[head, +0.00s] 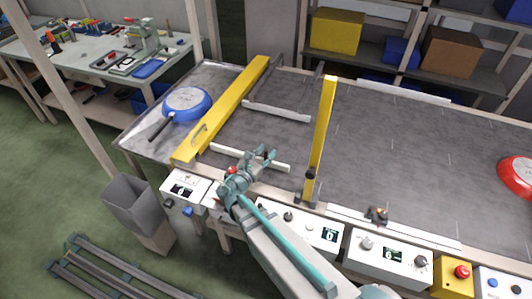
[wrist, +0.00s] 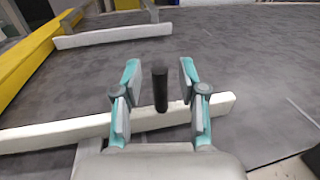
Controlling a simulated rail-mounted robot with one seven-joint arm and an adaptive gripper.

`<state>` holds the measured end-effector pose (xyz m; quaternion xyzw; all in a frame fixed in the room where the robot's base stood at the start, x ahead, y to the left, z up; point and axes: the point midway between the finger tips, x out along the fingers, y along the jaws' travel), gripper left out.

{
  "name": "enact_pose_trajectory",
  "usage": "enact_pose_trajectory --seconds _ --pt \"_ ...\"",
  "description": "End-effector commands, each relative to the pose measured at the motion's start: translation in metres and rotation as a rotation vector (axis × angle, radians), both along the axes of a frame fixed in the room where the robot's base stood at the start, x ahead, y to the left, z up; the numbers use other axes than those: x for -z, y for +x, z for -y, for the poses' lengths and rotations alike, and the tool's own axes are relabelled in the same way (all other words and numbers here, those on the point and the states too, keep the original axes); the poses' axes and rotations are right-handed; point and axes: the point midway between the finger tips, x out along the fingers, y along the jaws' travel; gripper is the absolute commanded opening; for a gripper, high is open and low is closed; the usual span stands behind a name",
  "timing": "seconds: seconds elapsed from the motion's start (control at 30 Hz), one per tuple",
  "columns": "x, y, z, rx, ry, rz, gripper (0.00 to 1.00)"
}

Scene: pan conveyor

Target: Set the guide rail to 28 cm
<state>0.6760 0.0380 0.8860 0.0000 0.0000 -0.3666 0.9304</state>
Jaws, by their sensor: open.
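My gripper (head: 263,158) is open over the near white rail (head: 281,166), left of the narrow yellow bar. In the wrist view my gripper (wrist: 158,80) has its two teal fingers apart, and an upright black peg (wrist: 160,90) stands between them. The peg appears clear of both fingers and stands at the near white rail (wrist: 60,135). A second white rail (head: 277,111) lies farther back, roughly parallel, on a grey frame; it also shows in the wrist view (wrist: 115,36). I see no readable scale for the rail.
A wide yellow bar (head: 228,105) and a narrow yellow bar (head: 323,125) cross the grey conveyor (head: 400,140). A blue pan (head: 187,103) lies left, a red pan (head: 519,174) right. Control boxes with displays (head: 390,254) line the front edge. The belt between the narrow bar and red pan is clear.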

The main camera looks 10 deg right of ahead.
Motion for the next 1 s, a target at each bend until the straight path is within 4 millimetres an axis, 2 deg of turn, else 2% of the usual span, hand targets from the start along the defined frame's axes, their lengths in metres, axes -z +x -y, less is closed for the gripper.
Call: enact_pose_trajectory --seconds 0.17,0.6,0.8,1.0 --pt "0.0 -0.015 -0.013 -0.002 0.001 -0.001 0.41" --pt "0.0 -0.07 -0.065 -0.003 0.0 0.0 0.41" --pt "0.0 -0.083 -0.077 -0.002 0.0 0.0 0.41" --pt "0.0 -0.086 -0.08 0.0 0.0 0.0 0.41"
